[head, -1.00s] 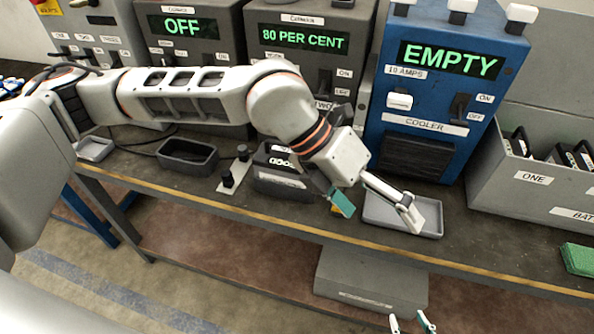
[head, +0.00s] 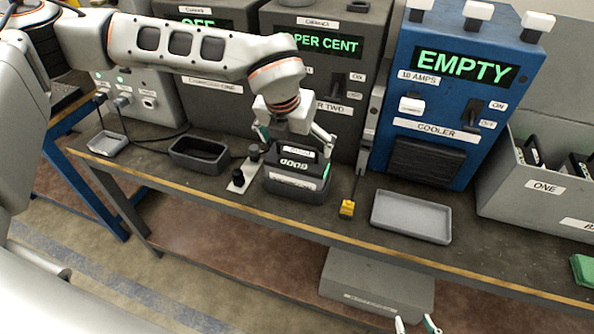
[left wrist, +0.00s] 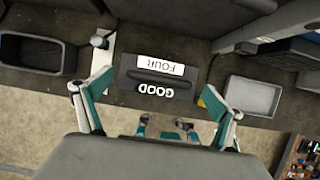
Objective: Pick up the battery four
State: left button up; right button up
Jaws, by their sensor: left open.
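Battery four (head: 291,166) is a dark block with a handle, a "GOOD" display and a white label. It sits upright in a dark holder (head: 296,190) on the bench. In the left wrist view the battery (left wrist: 152,79) shows a "FOUR" label and "GOOD", both upside down. My left gripper (head: 294,138) is open just above the battery, pointing down. In the left wrist view its fingers (left wrist: 158,88) stand apart on either side of the battery, with nothing held. My right gripper (head: 415,325) is only partly in view at the bottom edge, its fingertips apart.
A post plate (head: 238,176) and an empty dark tray (head: 200,155) stand left of the holder. A yellow-ended piece (head: 347,208) and a light grey tray (head: 411,216) lie to the right. The blue cooler (head: 440,95) and dark chargers stand behind. A battery bin (head: 545,195) is far right.

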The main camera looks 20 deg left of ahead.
pick_arm(q)
jog(key=shift+x, duration=1.2)
jog(key=c, duration=1.6)
jog(key=shift+w+d+r, duration=0.1)
jog(key=shift+w+r, duration=0.05)
jog(key=shift+r, duration=0.05)
jog(key=c, duration=0.6)
jog(key=shift+o, duration=0.2)
jog(key=shift+r, duration=0.1)
